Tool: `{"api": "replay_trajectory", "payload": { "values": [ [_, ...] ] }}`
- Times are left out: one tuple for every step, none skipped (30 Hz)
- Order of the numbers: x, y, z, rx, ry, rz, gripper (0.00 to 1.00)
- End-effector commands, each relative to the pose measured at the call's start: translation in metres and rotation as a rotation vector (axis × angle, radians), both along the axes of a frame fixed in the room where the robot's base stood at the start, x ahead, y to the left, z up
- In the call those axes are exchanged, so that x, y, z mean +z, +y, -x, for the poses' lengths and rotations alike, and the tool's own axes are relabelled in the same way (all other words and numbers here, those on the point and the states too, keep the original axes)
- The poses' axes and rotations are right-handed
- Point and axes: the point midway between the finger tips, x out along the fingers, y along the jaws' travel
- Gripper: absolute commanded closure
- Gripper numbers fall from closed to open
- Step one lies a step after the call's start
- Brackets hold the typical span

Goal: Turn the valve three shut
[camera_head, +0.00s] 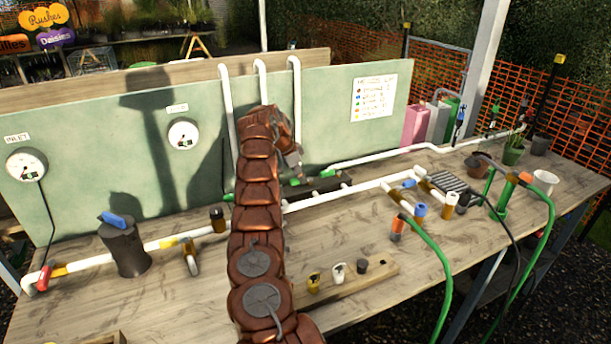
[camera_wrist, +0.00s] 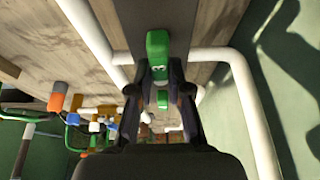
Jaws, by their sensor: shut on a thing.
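In the wrist view, the two fingers of my gripper (camera_wrist: 159,76) are closed on a green valve handle (camera_wrist: 157,45), one on each side. A second small green part (camera_wrist: 163,99) shows between the fingers, lower in that view. In the head view, my arm bends down toward the dark valve block (camera_head: 335,183) at the foot of the green panel, with green handles (camera_head: 325,173) along it. My gripper's fingertips are hidden there behind my arm. No readable number shows which handle is valve three.
White pipes (camera_head: 295,100) rise up the green panel (camera_head: 330,85) behind the block. Two gauges (camera_head: 183,134) and a legend sheet (camera_head: 374,97) are on the panel. Green hoses (camera_head: 442,270) and fittings crowd the right.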

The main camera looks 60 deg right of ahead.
Motion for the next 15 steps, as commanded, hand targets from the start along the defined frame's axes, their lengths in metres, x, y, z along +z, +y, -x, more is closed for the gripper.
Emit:
{"api": "replay_trajectory", "payload": {
  "values": [
    [0.0009, -0.0009, 0.0009, -0.002, -0.001, 0.003, 1.00],
    [0.0010, -0.0010, 0.0009, -0.002, -0.001, 0.003, 1.00],
    [0.0009, -0.0010, 0.0009, -0.002, -0.001, 0.003, 1.00],
    [0.0009, -0.0010, 0.0009, -0.002, -0.001, 0.003, 1.00],
    [0.0009, -0.0010, 0.0009, -0.002, -0.001, 0.003, 1.00],
    [0.0009, -0.0011, 0.0010, -0.002, -0.001, 0.003, 1.00],
    [0.0010, -0.0012, 0.0010, -0.002, -0.001, 0.003, 0.80],
    [0.0009, -0.0012, 0.0011, -0.002, -0.001, 0.003, 0.77],
    [0.0008, -0.0012, 0.0012, -0.002, -0.001, 0.003, 0.73],
    [0.0007, -0.0012, 0.0012, -0.002, -0.001, 0.002, 0.69],
    [0.0007, -0.0012, 0.0012, -0.002, -0.001, 0.002, 0.66],
    [0.0006, -0.0012, 0.0012, -0.002, -0.001, 0.002, 0.62],
    [0.0005, -0.0012, 0.0012, -0.003, 0.000, 0.001, 0.59],
    [0.0005, -0.0011, 0.0013, -0.002, 0.000, 0.001, 0.56],
    [0.0004, -0.0012, 0.0013, -0.002, 0.000, 0.001, 0.56]
  ]
}}
